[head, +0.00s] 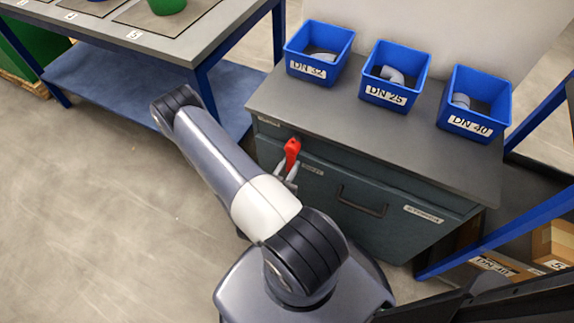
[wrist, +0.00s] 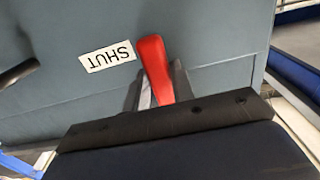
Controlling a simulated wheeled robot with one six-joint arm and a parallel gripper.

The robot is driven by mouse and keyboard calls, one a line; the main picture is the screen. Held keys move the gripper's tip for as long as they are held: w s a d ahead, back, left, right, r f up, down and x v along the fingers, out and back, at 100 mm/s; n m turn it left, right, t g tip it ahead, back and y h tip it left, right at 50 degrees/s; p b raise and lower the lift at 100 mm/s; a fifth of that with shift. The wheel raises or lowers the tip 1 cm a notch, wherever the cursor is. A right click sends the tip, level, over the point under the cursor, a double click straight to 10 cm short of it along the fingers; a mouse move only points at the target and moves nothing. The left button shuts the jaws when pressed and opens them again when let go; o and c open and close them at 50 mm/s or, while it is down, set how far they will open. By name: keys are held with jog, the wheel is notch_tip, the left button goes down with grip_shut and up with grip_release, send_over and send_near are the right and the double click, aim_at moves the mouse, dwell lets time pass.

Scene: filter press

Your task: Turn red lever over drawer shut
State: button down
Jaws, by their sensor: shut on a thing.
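The red lever (head: 292,152) is on the front of the grey-green cabinet, near its upper left. In the head view it stands close to upright, leaning slightly right at the top. In the wrist view the red lever (wrist: 154,66) lies between the two fingers, and my gripper (wrist: 157,88) is shut on it. In the head view my gripper (head: 288,178) is at the lever's lower part, partly hidden by my arm. A white label reading SHUT (wrist: 107,56) is beside the lever. The drawer front (head: 335,213) looks closed, with a dark bar handle (head: 362,201).
Blue bins DN 32 (head: 306,70), DN 25 (head: 386,95) and DN 40 (head: 470,126) stand on the cabinet top (head: 330,108). A blue-framed table (head: 175,45) is at upper left. Cardboard boxes (head: 553,243) are at lower right. The floor (head: 110,200) at left is clear.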

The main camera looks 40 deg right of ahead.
aim_at(293, 141)
dwell(0.3)
jog(key=c, duration=1.2)
grip_release()
jog(key=shift+r, duration=0.1)
notch_tip(293, 141, up, 10)
jog(key=p, duration=0.2)
jog(key=shift+p, duration=0.4)
jog(key=shift+f, duration=0.25)
notch_tip(293, 141, down, 10)
jog(key=b, duration=0.2)
jog(key=shift+r+b, duration=0.1)
jog(key=shift+b, duration=0.3)
